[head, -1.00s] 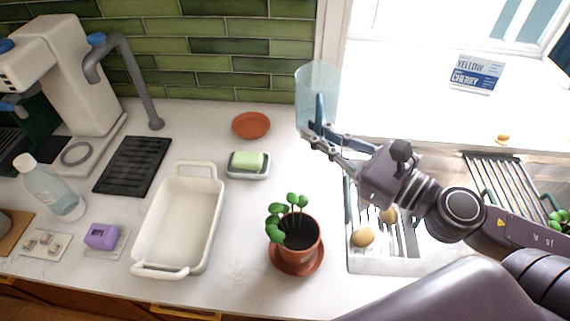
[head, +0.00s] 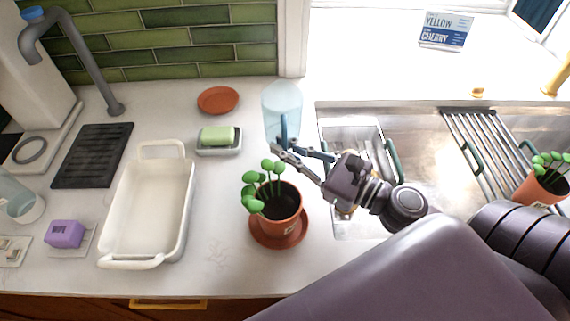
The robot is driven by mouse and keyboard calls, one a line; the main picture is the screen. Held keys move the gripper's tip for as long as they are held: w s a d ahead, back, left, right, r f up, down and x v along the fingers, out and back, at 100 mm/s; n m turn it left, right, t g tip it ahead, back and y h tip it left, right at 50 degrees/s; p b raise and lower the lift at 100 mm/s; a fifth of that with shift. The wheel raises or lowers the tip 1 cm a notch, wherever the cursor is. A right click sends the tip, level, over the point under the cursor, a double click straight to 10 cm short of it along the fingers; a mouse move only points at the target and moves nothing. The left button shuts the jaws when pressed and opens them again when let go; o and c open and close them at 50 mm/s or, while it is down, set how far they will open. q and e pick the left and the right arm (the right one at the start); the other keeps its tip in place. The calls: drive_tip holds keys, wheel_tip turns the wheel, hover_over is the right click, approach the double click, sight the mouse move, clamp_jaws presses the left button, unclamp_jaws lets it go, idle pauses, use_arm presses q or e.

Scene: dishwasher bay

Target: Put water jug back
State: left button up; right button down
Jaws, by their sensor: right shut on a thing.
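The water jug (head: 282,101) is a clear, pale blue vessel. It is upright at the back of the counter, between the soap dish and the sink. Whether the jug's base touches the counter I cannot tell. My left gripper is not in view.
A potted plant (head: 277,210) on a saucer stands close in front of the jug. A green soap on a dish (head: 219,150) and a terracotta saucer (head: 218,100) are to its left. A white baking dish (head: 150,205) lies further left. The sink (head: 410,150) is at right.

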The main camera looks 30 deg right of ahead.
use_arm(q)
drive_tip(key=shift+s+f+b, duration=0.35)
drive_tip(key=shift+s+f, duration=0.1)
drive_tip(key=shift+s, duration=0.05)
use_arm(e)
drive_tip(key=shift+f, duration=2.3)
drive_tip(key=shift+f, duration=0.2)
drive_tip(key=c, duration=2)
unclamp_jaws()
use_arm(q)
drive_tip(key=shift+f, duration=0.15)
use_arm(e)
drive_tip(key=shift+r, duration=0.15)
drive_tip(key=shift+s, duration=0.15)
